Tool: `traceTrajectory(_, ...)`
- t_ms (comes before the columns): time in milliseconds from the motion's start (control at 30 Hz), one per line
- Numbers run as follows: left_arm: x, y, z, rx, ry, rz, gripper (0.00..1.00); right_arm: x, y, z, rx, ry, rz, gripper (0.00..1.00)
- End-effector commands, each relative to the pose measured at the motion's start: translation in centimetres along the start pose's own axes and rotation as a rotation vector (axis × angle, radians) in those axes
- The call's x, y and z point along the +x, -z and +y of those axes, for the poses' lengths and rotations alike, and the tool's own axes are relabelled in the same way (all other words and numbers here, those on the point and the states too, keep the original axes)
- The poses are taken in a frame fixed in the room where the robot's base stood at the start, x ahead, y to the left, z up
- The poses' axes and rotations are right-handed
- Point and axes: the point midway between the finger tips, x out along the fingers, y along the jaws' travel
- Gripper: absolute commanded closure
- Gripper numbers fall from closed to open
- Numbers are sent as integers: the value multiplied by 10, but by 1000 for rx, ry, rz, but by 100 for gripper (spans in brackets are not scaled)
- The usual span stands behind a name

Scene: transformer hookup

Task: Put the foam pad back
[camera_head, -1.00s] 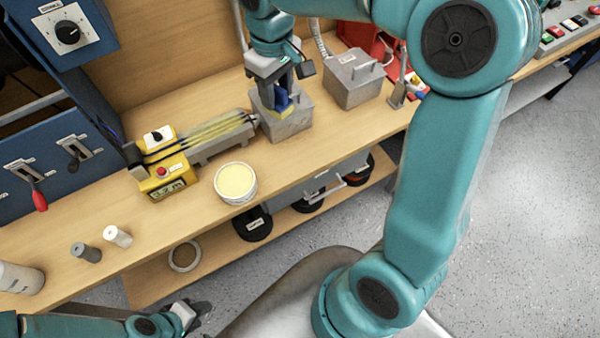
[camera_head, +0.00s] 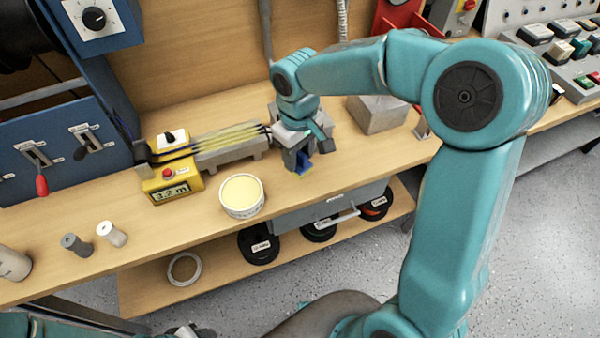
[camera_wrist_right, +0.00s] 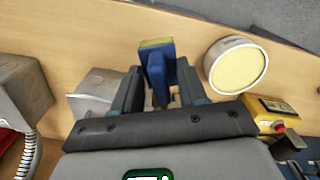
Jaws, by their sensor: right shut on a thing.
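My right gripper (camera_head: 299,160) is shut on a small blue block (camera_head: 305,169), which I take to be the foam pad's holder. In the right wrist view the blue block (camera_wrist_right: 158,65) sits between the two dark fingers (camera_wrist_right: 160,92), with a yellowish pad (camera_wrist_right: 155,42) at its far end. The right gripper is above the bench, in front of a grey metal box partly hidden behind it and right of the round tin (camera_head: 241,196) with a pale yellow top. The tin also shows in the wrist view (camera_wrist_right: 238,67). My left gripper (camera_head: 187,331) barely shows at the bottom edge.
A yellow meter unit (camera_head: 172,182) with cables stands left of the grey box. Another grey block (camera_head: 378,114) stands to the right. Cable reels (camera_head: 258,246) lie on the shelf below.

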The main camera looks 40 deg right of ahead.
Motion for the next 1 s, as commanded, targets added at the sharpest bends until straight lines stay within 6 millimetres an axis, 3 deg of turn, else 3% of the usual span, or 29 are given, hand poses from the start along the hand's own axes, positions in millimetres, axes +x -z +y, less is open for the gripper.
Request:
traceTrajectory(433,3,0,-1,0,0,0,57,61,-4,2,1,1,-2,83)
traceTrajectory(867,7,0,-2,0,0,0,57,71,-3,1,0,0,2,83)
traceTrajectory(900,7,0,-2,0,0,0,57,71,-3,1,0,0,2,55)
traceTrajectory(967,6,0,-2,0,0,0,57,70,-3,1,0,0,2,35)
traceTrajectory(1000,6,0,-2,0,0,0,57,70,-3,1,0,0,2,33)
